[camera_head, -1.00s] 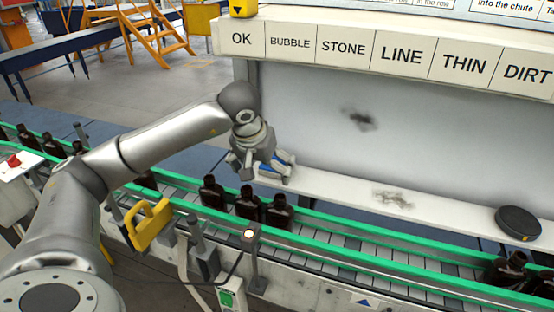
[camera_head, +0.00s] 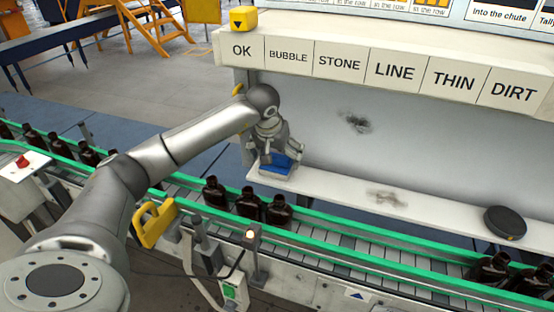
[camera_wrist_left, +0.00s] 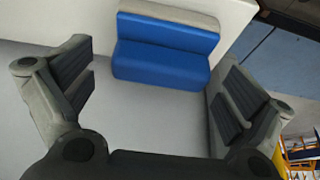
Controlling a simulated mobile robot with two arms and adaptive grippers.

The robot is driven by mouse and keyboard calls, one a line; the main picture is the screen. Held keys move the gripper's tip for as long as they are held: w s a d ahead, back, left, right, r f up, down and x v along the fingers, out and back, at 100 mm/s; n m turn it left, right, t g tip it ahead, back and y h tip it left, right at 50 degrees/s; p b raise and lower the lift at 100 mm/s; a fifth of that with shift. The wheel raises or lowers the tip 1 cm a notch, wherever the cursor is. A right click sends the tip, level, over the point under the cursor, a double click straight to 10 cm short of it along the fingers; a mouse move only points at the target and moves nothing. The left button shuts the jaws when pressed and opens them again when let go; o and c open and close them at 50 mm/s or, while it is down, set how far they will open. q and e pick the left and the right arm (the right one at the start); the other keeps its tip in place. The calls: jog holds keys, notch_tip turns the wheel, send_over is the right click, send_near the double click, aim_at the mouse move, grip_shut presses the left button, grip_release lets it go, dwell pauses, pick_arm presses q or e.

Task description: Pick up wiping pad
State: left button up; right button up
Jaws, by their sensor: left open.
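The wiping pad (camera_head: 275,165) is a blue block with a grey layer, lying at the left end of the white shelf (camera_head: 330,187). In the left wrist view the pad (camera_wrist_left: 160,60) lies at the top centre, ahead of the fingers. My left gripper (camera_head: 272,158) is over the pad in the head view and partly covers it. In the left wrist view the left gripper (camera_wrist_left: 150,105) is open, with one finger on each side and nothing between the pads but bare white surface. My right gripper is in neither view.
A green-railed conveyor (camera_head: 340,235) carrying amber bottles (camera_head: 248,203) runs in front of the shelf. A round black disc (camera_head: 505,222) sits at the shelf's right end. Dark smudges (camera_head: 356,123) mark the panel and shelf. A labelled ledge (camera_head: 395,70) overhangs above.

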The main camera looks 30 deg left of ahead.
pick_arm(q)
jog(key=shift+f, duration=0.35)
jog(key=c, duration=1.1)
jog(key=shift+w, duration=0.1)
jog(key=shift+r, duration=0.1)
